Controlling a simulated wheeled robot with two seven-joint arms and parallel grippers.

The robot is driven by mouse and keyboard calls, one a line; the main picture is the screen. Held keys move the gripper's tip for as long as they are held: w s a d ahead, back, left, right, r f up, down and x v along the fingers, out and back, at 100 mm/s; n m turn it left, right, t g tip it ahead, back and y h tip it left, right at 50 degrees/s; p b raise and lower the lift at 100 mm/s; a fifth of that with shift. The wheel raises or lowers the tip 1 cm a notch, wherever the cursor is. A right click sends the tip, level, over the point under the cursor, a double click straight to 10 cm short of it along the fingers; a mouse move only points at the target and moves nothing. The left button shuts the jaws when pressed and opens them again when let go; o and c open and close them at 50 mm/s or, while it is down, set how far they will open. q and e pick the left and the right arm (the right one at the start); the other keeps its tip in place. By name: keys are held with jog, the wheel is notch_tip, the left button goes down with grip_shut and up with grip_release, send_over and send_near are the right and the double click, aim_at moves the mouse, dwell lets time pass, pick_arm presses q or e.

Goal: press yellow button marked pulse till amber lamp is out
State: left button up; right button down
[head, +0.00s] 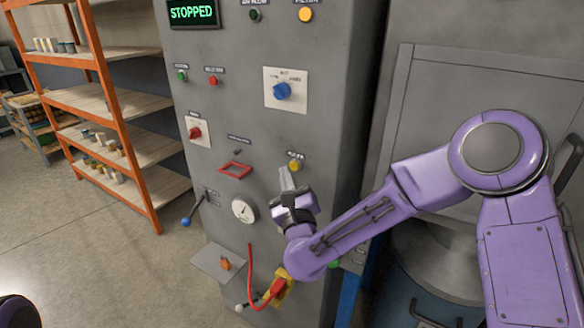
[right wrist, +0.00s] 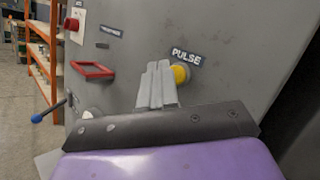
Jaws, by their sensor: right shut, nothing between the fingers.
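The yellow button (head: 295,165) sits on the grey cabinet front. In the right wrist view, the yellow button (right wrist: 182,73) is below a label reading PULSE. My right gripper (head: 286,176) is shut and empty, its fingertips just below and left of the button. In the right wrist view, its fingers (right wrist: 157,82) overlap the button's left edge; I cannot tell whether they touch it. The amber lamp (head: 305,14) near the cabinet top looks bright amber; its label is cut off. My left gripper is out of view.
The cabinet also carries a STOPPED display (head: 192,13), a blue knob (head: 283,91), a red-framed part (head: 235,170), a gauge (head: 244,210) and a blue-tipped lever (head: 190,216). An orange shelf rack (head: 105,90) stands left. The floor before it is clear.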

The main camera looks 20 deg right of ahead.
jog(key=shift+w+d, duration=0.1)
jog(key=shift+d, duration=0.05)
dwell(0.4)
jog(key=shift+w+d, duration=0.2)
jog(key=shift+w, duration=0.05)
jog(key=shift+w+d, duration=0.2)
jog(key=shift+d, duration=0.1)
dwell(0.6)
jog(key=shift+s+a, duration=0.1)
jog(key=shift+s+a+b, duration=0.4)
jog(key=shift+a+b, duration=0.15)
dwell(0.3)
jog(key=s+a+b, duration=0.1)
jog(key=a, duration=0.1)
jog(key=s+a+b, duration=0.1)
jog(key=s+a, duration=0.1)
